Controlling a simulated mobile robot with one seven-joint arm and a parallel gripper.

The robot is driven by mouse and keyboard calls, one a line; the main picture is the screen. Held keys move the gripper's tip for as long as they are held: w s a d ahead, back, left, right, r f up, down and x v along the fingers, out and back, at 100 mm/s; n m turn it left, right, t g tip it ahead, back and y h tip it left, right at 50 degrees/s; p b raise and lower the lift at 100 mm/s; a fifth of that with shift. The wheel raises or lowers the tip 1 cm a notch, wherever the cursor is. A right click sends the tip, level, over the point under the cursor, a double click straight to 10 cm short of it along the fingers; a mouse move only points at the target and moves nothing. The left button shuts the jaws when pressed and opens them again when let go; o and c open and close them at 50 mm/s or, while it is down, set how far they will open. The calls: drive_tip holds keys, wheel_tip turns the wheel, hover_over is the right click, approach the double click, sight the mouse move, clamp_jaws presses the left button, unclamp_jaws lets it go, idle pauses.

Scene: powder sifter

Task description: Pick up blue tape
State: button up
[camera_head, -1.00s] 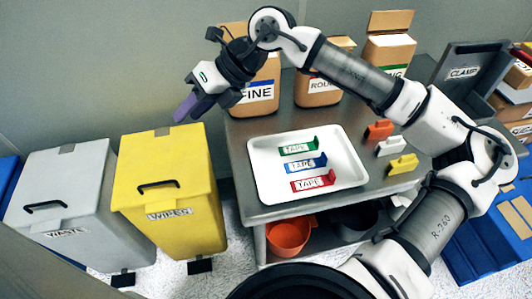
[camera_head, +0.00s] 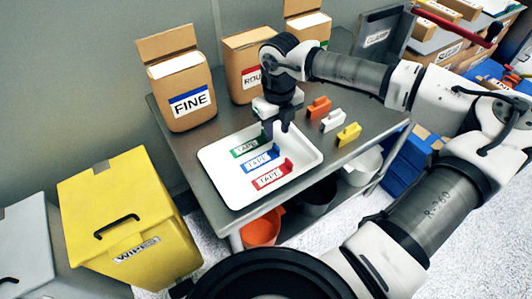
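The blue tape (camera_head: 260,160), a small piece with a white "TAPE" label, lies in the middle of the white tray (camera_head: 222,178). The green tape (camera_head: 245,149) lies behind it and the red tape (camera_head: 270,177) in front. My gripper (camera_head: 277,132) points down over the tray's back right part, its fingers apart with a gap between them. The fingertips are near the right ends of the green and blue tapes, apparently above them. Their exact height is hard to tell. No tape is seen between the fingers.
The tray sits on a grey metal table (camera_head: 205,137). Orange (camera_head: 318,108), white (camera_head: 332,120) and yellow (camera_head: 348,135) clips stand to its right. A FINE box (camera_head: 182,92) and other cardboard boxes stand behind. A yellow wiper bin (camera_head: 125,205) is at left.

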sight(275, 144)
drive_tip(key=shift+a+f+p, duration=0.2)
drive_tip(key=shift+f+p, duration=1)
drive_tip(key=shift+f, duration=1.9)
clamp_jaws()
